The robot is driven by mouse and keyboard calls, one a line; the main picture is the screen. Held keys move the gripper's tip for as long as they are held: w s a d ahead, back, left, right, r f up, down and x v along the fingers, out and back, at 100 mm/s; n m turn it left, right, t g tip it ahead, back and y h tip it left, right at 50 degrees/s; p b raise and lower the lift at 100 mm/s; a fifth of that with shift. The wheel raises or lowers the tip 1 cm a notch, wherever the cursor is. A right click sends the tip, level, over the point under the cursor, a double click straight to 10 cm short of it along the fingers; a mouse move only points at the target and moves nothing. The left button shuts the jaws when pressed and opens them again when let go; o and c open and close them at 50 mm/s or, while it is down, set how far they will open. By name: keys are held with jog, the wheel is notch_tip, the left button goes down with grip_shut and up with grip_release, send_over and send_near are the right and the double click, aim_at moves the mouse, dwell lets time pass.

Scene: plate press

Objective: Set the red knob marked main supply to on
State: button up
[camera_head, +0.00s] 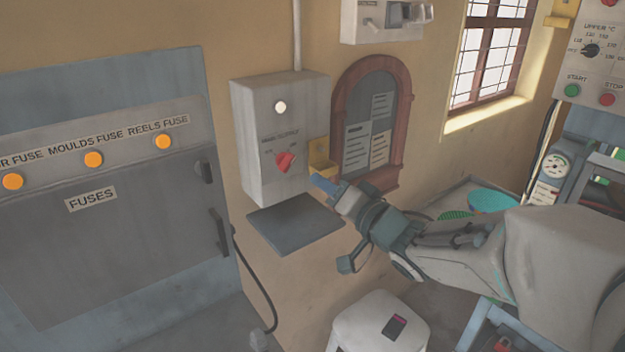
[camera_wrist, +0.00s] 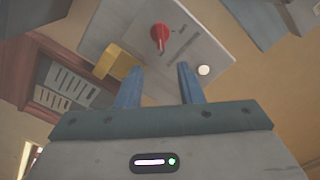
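The red knob (camera_head: 285,161) sits on the front of a grey wall box (camera_head: 262,185) under small lettering that is hard to read. A round whitish lamp (camera_head: 280,107) is above it. I cannot tell clearly which mark the knob points to. In the wrist view the knob (camera_wrist: 160,36) lies beyond my gripper (camera_wrist: 160,68), roughly in line with the gap between its two blue fingers. The fingers are apart, with nothing between them, and do not touch the knob. In the head view my gripper (camera_head: 322,184) is right of and lower than the knob.
A yellow bracket (camera_head: 318,156) juts out at the box's right side, close to my fingers. A dark flat shelf (camera_head: 295,225) is below the box. A red-framed notice board (camera_head: 405,110) is to the right. A fuse cabinet (camera_head: 110,245) stands at the left.

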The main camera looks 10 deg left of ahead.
jog(key=shift+v, duration=1.3)
